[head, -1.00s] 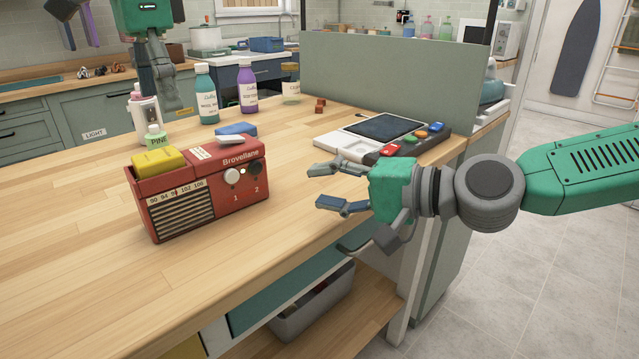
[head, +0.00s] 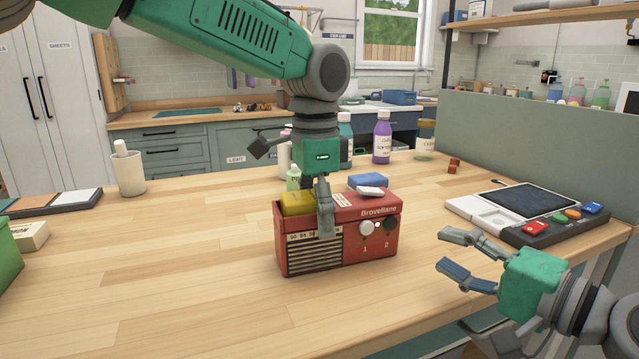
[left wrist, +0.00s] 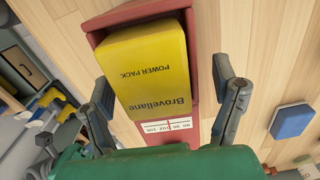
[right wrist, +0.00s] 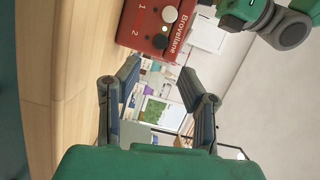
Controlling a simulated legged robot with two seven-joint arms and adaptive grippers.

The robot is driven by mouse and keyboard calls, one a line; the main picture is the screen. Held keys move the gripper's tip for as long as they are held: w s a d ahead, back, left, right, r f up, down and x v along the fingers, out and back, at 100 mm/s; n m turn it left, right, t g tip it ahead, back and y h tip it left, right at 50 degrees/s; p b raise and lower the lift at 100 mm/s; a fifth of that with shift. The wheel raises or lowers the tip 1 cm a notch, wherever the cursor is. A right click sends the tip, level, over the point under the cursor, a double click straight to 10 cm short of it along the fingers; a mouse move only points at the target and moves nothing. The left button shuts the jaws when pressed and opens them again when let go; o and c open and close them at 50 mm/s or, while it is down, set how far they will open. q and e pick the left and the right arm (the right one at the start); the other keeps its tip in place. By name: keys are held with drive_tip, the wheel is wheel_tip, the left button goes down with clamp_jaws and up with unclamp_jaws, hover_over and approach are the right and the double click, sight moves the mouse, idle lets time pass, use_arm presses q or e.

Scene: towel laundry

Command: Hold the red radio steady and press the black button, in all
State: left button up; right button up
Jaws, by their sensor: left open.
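The red radio (head: 345,255) stands upright on the wooden table, with a yellow power pack (head: 297,203) in its open top left end. Its front has a white knob (head: 367,227) above "1" and a black button (head: 390,223) above "2"; the button also shows in the right wrist view (right wrist: 160,41). My left gripper (head: 325,208) is open above the radio. In the left wrist view its fingers (left wrist: 165,95) lie either side of the yellow pack, with no clear contact. My right gripper (head: 450,256) is open and empty, right of the radio and apart from it.
A blue block (head: 368,181) and a white piece (head: 369,191) are at the radio's back right. Bottles, including a purple one (head: 381,140), stand behind. A console with coloured buttons (head: 505,212) is at right.

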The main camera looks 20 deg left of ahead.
use_arm(q)
drive_tip(key=shift+f, duration=0.9)
drive_tip(key=shift+d+f, duration=0.2)
drive_tip(key=shift+f, duration=0.05)
use_arm(e)
drive_tip(key=shift+d, duration=0.2)
use_arm(q)
drive_tip(key=shift+a, duration=0.1)
drive_tip(key=c, duration=1.7)
drive_tip(key=shift+c, duration=0.2)
use_arm(e)
clamp_jaws()
drive_tip(key=shift+a, duration=0.1)
